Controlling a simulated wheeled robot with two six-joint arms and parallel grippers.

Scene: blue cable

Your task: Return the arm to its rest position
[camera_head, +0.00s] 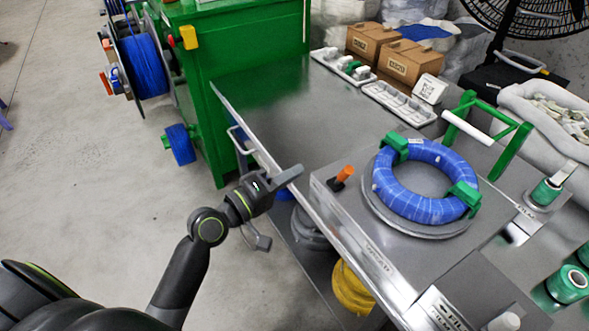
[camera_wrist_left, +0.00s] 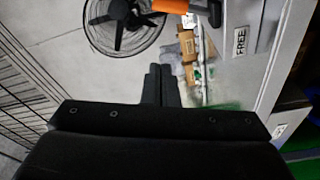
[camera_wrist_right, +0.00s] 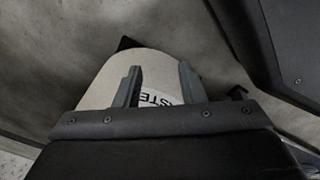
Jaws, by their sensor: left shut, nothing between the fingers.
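My left arm comes in from the lower left in the head view. Its gripper (camera_head: 288,177) is beside the left edge of the metal table, empty and clear of the cable. In the left wrist view the two dark fingers (camera_wrist_left: 160,85) are together with nothing between them. My right gripper (camera_wrist_right: 157,85) shows only in the right wrist view; its two fingers stand apart with a gap between them. The blue cable coil (camera_head: 426,205) lies on a round plate on the table, with green clamps (camera_head: 465,197) on it.
The metal table (camera_head: 270,100) has an orange-topped lever (camera_head: 345,174) near its left edge. Cardboard boxes (camera_head: 410,62) and white trays (camera_head: 398,102) stand at the back. A green cabinet (camera_head: 245,50) and a blue cable reel (camera_head: 143,65) are at the back left. The floor at left is free.

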